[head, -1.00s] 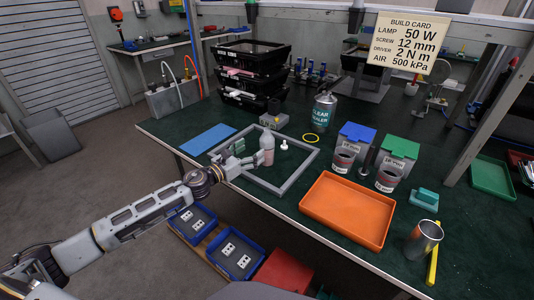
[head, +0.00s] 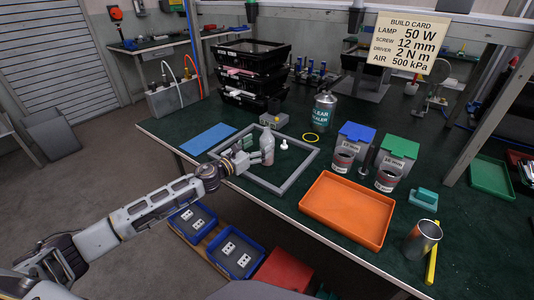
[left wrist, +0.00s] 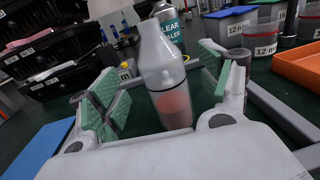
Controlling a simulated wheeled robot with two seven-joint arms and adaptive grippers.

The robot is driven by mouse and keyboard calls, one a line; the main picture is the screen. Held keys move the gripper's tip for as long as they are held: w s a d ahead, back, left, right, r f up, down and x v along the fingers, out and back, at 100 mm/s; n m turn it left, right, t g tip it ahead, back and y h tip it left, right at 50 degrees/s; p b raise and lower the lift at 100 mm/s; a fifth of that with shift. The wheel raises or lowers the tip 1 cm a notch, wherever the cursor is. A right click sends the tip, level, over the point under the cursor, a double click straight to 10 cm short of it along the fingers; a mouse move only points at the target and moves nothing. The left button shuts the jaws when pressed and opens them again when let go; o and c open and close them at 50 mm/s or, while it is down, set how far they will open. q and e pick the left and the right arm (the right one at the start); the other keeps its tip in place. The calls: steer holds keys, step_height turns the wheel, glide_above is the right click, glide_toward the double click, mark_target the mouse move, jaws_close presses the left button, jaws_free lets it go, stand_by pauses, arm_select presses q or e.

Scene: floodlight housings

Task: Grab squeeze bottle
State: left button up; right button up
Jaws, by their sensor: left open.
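The squeeze bottle (head: 267,146) stands upright inside the grey frame (head: 292,180) on the green bench. It is translucent, with a pinkish fill low down and a narrow nozzle. My left gripper (head: 254,157) is open beside it, reaching in from the left. In the left wrist view the bottle (left wrist: 167,80) stands between the two green-padded fingers of the gripper (left wrist: 160,95), with gaps on both sides. The nozzle tip runs near the top edge of that view. My right gripper does not show.
A sealer can (head: 323,112) and a yellow ring (head: 311,138) lie behind. Black stacked bins (head: 250,75) stand at the back left, an orange tray (head: 345,208) to the right. A blue mat (head: 207,138) lies left.

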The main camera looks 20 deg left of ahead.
mark_target(262, 145)
arm_select(q)
steer(key=shift+w, duration=0.15)
steer(key=shift+f+x, duration=0.2)
steer(key=shift+x, duration=2.3)
steer(key=shift+d, duration=0.1)
steer(key=shift+c, duration=0.4)
steer(key=shift+r, duration=0.1)
jaws_close()
